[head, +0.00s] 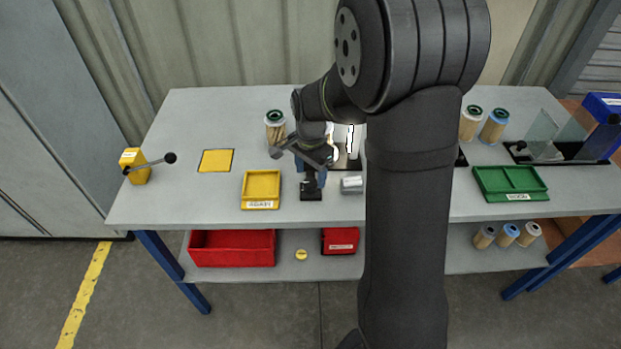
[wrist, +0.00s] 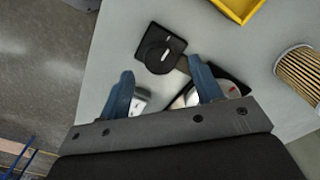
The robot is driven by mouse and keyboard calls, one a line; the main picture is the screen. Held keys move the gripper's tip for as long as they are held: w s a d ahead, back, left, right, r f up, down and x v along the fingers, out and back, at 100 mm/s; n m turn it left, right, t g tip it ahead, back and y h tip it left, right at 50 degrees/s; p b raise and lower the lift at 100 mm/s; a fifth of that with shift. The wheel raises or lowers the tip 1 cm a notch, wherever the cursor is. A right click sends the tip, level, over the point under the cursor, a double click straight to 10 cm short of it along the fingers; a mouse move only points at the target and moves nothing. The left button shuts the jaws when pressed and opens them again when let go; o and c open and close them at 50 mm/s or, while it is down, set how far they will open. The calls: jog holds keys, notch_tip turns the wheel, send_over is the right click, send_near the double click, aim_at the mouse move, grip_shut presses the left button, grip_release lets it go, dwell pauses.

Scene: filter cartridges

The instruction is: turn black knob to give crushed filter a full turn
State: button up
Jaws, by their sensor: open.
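The black knob (wrist: 157,55) sits on a square black plate in the wrist view, just beyond my fingertips. In the head view its black plate (head: 311,194) lies near the table's front edge, with the knob partly hidden by my gripper. My gripper (head: 313,180) has its two blue fingers apart; in the wrist view (wrist: 160,68) nothing is gripped between them. A pleated filter (head: 275,130) with a green-rimmed top stands on the table behind and left of my gripper. A bright lit panel (head: 356,136) is partly hidden behind my arm. I cannot tell which filter is crushed.
A yellow tray (head: 246,190) lies left of the knob plate, and a small grey block (head: 352,185) lies right of it. A yellow box with a lever (head: 137,168) stands at the far left. A green tray (head: 483,186) and more filters (head: 470,124) are at the right.

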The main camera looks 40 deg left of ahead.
aim_at(311, 186)
jog(key=shift+f, duration=1.45)
jog(key=shift+c, duration=0.5)
jog(key=c, duration=0.9)
